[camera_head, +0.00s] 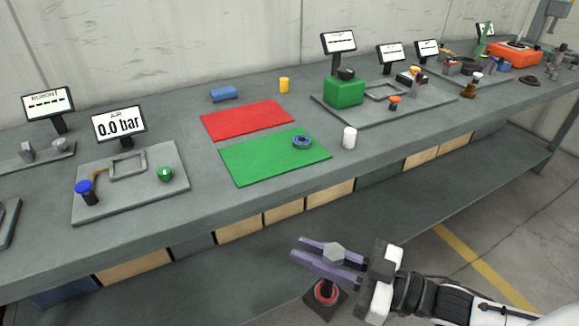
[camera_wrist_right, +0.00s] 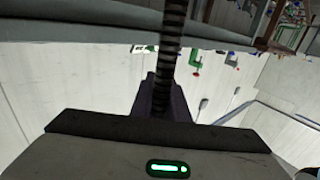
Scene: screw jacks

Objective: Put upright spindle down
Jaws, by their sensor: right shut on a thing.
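My right gripper (camera_head: 328,262) is in front of the bench, low in the head view, with its purple fingers pointing left. It is shut on the spindle, whose grey hex-shaped end (camera_head: 335,252) shows at the fingers. In the right wrist view the spindle (camera_wrist_right: 173,45) is a dark ribbed rod running up from between the fingers (camera_wrist_right: 165,100) past the top edge. A dark square piece with a red ring (camera_head: 324,292) shows just below the fingers; I cannot tell whether it joins the spindle. My left gripper is not in view.
The grey bench (camera_head: 400,148) carries a red mat (camera_head: 247,119), a green mat (camera_head: 270,168) with a blue-dark ring (camera_head: 302,142), and a white cylinder (camera_head: 349,138). Fixture plates (camera_head: 135,205) with displays stand left and right. A lower shelf (camera_head: 215,285) lies below; the bench's front strip is mostly clear.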

